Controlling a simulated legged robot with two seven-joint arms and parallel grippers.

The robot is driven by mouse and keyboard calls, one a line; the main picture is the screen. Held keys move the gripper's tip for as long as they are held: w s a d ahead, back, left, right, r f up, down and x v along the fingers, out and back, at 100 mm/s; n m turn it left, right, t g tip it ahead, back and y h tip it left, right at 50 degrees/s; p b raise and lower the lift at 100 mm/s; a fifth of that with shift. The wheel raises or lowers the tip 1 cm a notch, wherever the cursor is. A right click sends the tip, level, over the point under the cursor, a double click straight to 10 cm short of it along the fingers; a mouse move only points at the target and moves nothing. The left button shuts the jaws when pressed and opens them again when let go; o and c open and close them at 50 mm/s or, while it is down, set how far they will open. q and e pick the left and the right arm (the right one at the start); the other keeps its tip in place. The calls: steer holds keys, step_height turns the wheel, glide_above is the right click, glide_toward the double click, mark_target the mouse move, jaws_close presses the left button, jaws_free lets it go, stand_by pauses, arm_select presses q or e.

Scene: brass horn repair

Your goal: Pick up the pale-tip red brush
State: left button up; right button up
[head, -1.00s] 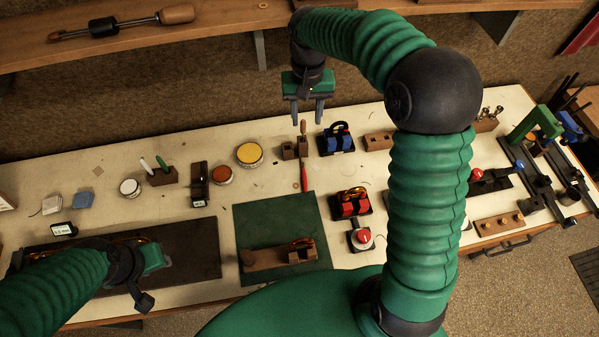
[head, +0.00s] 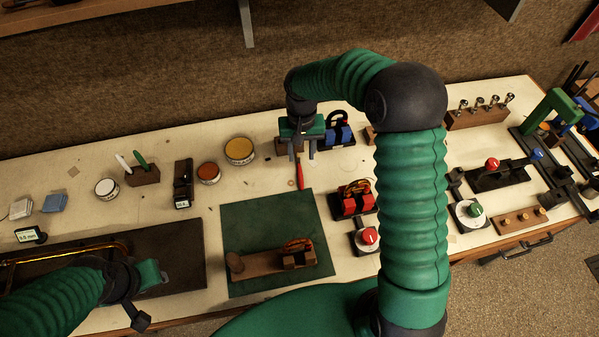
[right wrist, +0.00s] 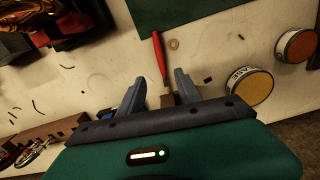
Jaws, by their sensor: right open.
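The red brush (head: 300,174) lies on the pale bench top just beyond the green mat, its length running from the mat edge toward the wall. It also shows in the right wrist view (right wrist: 160,57); I cannot make out a pale tip. My right gripper (head: 302,157) points down over the brush's far end, open and empty.
The green mat (head: 240,225) bears a wooden fixture (head: 265,264). A yellow-lidded tin (head: 239,151) stands left of the right gripper. A blue device (head: 340,134) and a red device (head: 352,199) stand to the right. A small ring (right wrist: 174,43) lies beside the brush.

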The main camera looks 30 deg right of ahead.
mark_target(300, 171)
step_height(300, 171, down, 2)
steer(key=shift+w+d+f, duration=0.1)
steer(key=shift+w+f, duration=0.05)
steer(key=shift+f, duration=0.05)
steer(key=f, duration=0.4)
steer(key=shift+s+a+f+p, duration=0.25)
steer(key=shift+a+f+p, duration=0.1)
steer(key=shift+a, duration=0.05)
steer(key=shift+w+f, duration=0.1)
jaws_close()
